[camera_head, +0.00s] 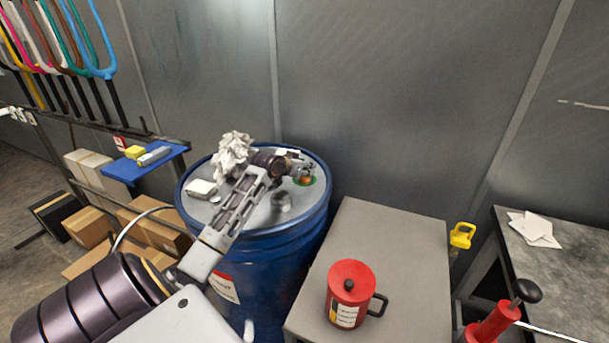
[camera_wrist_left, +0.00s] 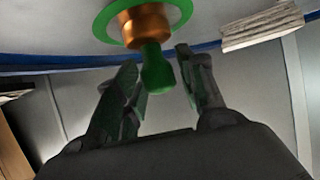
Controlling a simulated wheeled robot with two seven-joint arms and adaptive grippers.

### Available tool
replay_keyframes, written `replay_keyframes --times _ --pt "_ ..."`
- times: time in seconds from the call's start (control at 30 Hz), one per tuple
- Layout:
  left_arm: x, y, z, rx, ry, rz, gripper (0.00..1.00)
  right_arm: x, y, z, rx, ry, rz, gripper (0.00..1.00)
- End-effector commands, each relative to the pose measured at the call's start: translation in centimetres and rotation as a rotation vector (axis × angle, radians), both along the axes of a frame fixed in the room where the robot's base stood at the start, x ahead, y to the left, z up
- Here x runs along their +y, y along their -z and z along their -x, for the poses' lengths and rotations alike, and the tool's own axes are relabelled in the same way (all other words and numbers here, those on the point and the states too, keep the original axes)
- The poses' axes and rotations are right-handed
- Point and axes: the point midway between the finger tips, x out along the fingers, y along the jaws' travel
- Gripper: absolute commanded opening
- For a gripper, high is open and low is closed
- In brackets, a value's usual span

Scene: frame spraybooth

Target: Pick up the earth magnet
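The earth magnet, a copper body with a green round base and a green knob, sits on the blue drum's lid (camera_head: 258,212). In the head view the magnet (camera_head: 306,181) is at the lid's right side, partly covered by my left gripper (camera_head: 303,168). In the left wrist view the magnet (camera_wrist_left: 147,25) is at the top centre, its knob pointing toward the gripper. My left gripper (camera_wrist_left: 158,72) is open, with a finger on each side of the knob and a visible gap at least on the left. My right gripper is not in view.
On the lid are a crumpled white rag (camera_head: 232,157), a white block (camera_head: 201,189) and a small metal cylinder (camera_head: 281,201). A grey table (camera_head: 400,240) with a red can (camera_head: 350,290) stands to the right. A blue shelf (camera_head: 130,171) is at left; a wall is behind.

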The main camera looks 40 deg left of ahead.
Motion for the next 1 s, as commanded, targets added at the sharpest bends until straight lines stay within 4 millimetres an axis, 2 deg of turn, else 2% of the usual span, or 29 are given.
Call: replay_keyframes --times 0.03,0.27,0.67,0.87,1.0 --pt "0.0 0.0 0.0 0.000 0.000 0.000 0.29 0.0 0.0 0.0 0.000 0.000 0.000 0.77" --pt "0.0 0.0 0.0 0.000 0.000 0.000 0.00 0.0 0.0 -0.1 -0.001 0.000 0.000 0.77" --pt "0.0 -0.5 0.0 -0.002 0.000 -0.001 0.00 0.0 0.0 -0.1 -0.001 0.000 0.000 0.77" --pt "0.1 -2.3 0.0 -0.004 0.000 -0.003 0.00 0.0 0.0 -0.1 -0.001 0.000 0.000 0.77" --pt "0.0 -4.3 -0.1 -0.005 0.000 -0.003 0.00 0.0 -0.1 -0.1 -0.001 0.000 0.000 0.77"
